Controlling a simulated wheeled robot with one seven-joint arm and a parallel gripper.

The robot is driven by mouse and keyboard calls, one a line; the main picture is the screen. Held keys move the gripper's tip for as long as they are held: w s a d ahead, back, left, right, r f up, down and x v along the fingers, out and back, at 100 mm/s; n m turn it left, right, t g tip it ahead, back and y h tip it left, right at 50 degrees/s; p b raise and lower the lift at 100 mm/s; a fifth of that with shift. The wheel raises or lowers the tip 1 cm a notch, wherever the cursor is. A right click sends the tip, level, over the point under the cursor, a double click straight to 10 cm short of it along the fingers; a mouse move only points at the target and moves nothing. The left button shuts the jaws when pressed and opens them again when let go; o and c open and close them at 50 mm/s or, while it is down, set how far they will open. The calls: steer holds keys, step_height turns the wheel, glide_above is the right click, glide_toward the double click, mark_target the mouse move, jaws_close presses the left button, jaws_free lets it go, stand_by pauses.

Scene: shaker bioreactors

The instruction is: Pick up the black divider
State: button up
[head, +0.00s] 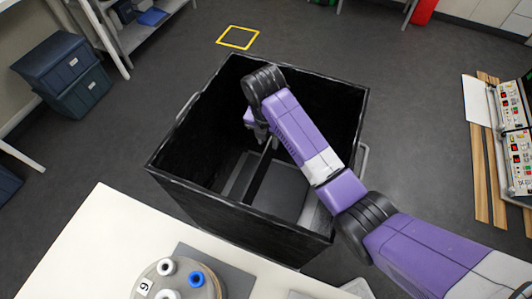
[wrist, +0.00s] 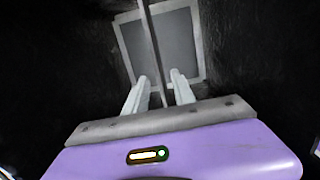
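The black divider (head: 262,172) is a thin dark upright strip inside the large black open-topped bin (head: 205,209). Lighter grey floor areas show on both sides of it. My gripper (head: 262,137) reaches down into the bin at the divider's far end. In the wrist view, the two pale fingers of my gripper (wrist: 160,75) are apart. The divider (wrist: 153,45) runs between them, with gaps visible on both sides. The lower part of the divider is hidden, and the fingertips are small in the head view.
Dark boxes (head: 62,75) are at the left. Control panels (head: 515,130) lie at the right.

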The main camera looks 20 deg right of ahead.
mark_target(269, 149)
steer(key=f, duration=0.2)
steer(key=w+f, duration=0.1)
steer(key=f, duration=0.2)
steer(key=d+f, duration=0.1)
steer(key=f, duration=0.2)
steer(key=shift+w, duration=0.15)
jaws_close()
stand_by(1.3)
